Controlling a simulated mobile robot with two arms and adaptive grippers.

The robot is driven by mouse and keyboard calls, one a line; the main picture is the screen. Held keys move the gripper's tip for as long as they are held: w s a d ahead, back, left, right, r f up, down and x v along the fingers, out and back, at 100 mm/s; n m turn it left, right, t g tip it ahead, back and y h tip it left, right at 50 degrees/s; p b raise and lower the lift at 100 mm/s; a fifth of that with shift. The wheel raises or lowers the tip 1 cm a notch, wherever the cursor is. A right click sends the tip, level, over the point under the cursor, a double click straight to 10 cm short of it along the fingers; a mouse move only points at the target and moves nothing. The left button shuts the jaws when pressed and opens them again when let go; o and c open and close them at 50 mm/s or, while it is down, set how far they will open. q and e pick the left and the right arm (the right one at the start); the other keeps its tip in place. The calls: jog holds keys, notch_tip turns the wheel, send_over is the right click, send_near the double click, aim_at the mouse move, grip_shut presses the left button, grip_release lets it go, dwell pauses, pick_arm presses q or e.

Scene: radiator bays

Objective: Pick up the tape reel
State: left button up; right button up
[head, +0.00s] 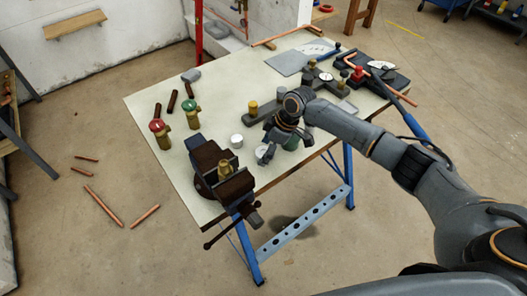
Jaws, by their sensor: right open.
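A small white round item (237,141), which looks like the tape reel, stands on the pale workbench top (215,105) behind the vise. My right gripper (281,147) reaches in from the right and hangs open over the bench near its front edge. It is to the right of the white item and apart from it. A dark green round item (291,143) shows behind and between the fingers, partly hidden by them; I cannot tell whether they touch it. My left gripper is not in view.
A dark vise (217,168) with a brass fitting stands at the front left corner. A red-topped valve (160,134) and a green-topped valve (191,114) stand left of the white item. A dark fixture with brass parts (312,88) lies behind my gripper. Copper pipes (103,206) lie on the floor.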

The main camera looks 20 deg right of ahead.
jog(key=c, duration=1)
jog(key=shift+o, duration=0.2)
